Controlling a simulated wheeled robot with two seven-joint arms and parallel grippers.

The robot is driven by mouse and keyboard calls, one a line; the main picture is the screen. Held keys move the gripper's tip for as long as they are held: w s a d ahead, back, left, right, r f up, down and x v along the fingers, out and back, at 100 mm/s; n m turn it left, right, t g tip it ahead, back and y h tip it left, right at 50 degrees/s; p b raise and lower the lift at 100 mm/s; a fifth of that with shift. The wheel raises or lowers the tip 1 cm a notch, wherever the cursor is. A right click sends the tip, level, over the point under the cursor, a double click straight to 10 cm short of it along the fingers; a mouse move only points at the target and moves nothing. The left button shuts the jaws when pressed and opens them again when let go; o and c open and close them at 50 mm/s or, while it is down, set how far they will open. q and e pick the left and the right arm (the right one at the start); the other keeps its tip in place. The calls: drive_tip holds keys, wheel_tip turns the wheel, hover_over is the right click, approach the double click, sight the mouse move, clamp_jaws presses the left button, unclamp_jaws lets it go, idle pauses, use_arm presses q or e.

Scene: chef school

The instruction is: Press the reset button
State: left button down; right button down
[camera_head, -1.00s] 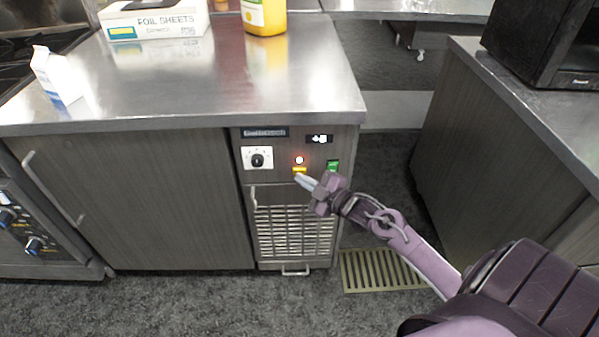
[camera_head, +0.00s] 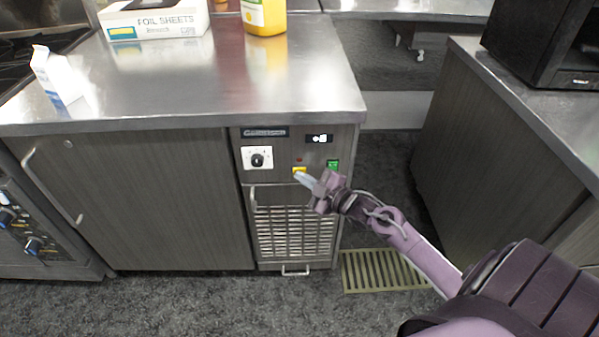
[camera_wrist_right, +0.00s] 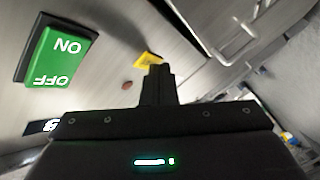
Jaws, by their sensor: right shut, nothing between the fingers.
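A control panel on the steel-topped cabinet has a small yellow button (camera_head: 299,169), with no readable reset label. It also shows in the right wrist view (camera_wrist_right: 148,59). A small red round indicator (camera_head: 299,160) sits just above it and looks unlit; it shows as a dull red dot in the right wrist view (camera_wrist_right: 127,85). My right gripper (camera_head: 302,178) is shut and empty. Its fingertips (camera_wrist_right: 158,70) are at the lower edge of the yellow button and partly cover it. I cannot tell whether they touch it. My left gripper is not in view.
A green ON/OFF switch (camera_head: 332,165) is right of the yellow button. A black dial (camera_head: 257,160) is to the left, and a lit display (camera_head: 320,139) is above. A vent grille (camera_head: 295,232) lies below. The steel counter (camera_head: 220,80) overhangs the panel.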

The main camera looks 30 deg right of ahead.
idle(0.4)
drive_tip(key=shift+s+a+p, duration=0.45)
drive_tip(key=shift+s+p, duration=0.25)
drive_tip(key=s+a+p, duration=0.1)
drive_tip(key=s+p, duration=0.1)
drive_tip(key=s, duration=0.1)
drive_tip(key=s+a+p, duration=0.1)
drive_tip(key=shift+s+a, duration=0.15)
drive_tip(key=shift+a, duration=0.15)
drive_tip(key=shift+f, duration=0.1)
idle(0.6)
